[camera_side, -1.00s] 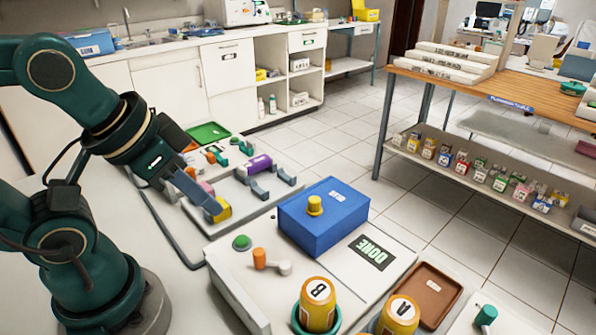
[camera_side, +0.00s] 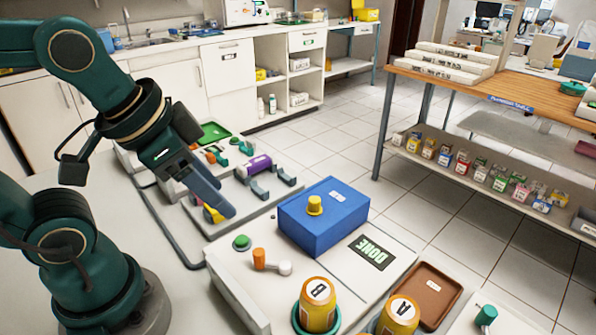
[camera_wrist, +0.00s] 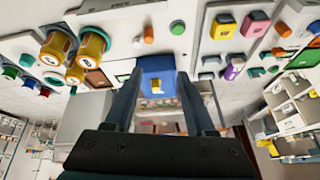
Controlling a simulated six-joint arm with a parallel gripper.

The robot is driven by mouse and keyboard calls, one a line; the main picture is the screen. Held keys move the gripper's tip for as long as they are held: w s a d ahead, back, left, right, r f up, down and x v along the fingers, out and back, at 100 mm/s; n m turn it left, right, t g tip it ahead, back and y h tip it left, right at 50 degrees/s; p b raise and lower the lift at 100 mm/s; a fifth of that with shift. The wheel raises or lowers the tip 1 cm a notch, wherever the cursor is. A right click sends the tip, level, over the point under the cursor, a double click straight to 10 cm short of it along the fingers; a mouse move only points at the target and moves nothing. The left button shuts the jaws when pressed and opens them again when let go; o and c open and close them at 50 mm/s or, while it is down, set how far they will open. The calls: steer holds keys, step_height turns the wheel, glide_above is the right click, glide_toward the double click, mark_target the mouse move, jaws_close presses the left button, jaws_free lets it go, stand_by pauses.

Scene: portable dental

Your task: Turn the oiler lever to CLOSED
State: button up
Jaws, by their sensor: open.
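An orange upright knob (camera_side: 259,258) with a short pale lever arm (camera_side: 284,268) stands on the white panel, beside a green button (camera_side: 241,242); I take it for the oiler lever. Its arm points right in the side view. The orange knob shows in the wrist view (camera_wrist: 149,34). No CLOSED mark is readable. My gripper (camera_side: 222,207) is in the air left of and behind the lever, apart from it. In the wrist view my gripper's fingers (camera_wrist: 158,80) are spread and empty, with the blue box (camera_wrist: 150,64) seen between them.
The blue box (camera_side: 322,237) with a yellow knob (camera_side: 315,205) stands behind the lever. Yellow canisters marked A (camera_side: 399,316) and B (camera_side: 318,305) stand in front. A brown tray (camera_side: 432,292) is at right. Coloured pieces, including a purple one (camera_side: 259,164), lie behind my gripper.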

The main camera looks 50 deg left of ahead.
steer(key=w+f+m+g, duration=0.2)
steer(key=w+m, duration=0.1)
steer(key=m+g, duration=0.2)
steer(key=g, duration=0.1)
glide_above(259, 252)
step_height(259, 252, down, 4)
steer(key=shift+w+a+f, duration=0.15)
steer(key=shift+f, duration=0.1)
step_height(259, 252, down, 2)
steer(key=shift+f, duration=2.1)
jaws_close()
